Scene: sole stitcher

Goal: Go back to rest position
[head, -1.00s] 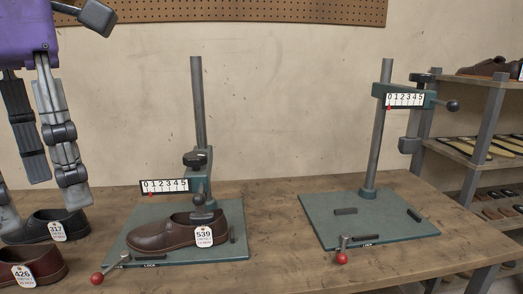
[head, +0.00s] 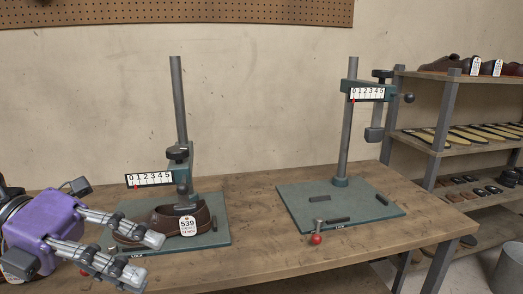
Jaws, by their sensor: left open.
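My left gripper (head: 142,257) is purple with grey fingers. It is open and empty, low at the left of the head view, with its fingers pointing right. It is in front of the left stitcher stand (head: 215,237) and hides part of its base and its red-knobbed lever. A brown shoe (head: 165,221) with tag 539 sits on that stand under the pressing head. My right gripper is not in view.
A second stand (head: 300,215) with a raised head (head: 376,133) and no shoe is on the right of the wooden table (head: 255,262). A shelf rack (head: 430,137) with shoes and soles stands at the right. A perforated board (head: 200,12) hangs above.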

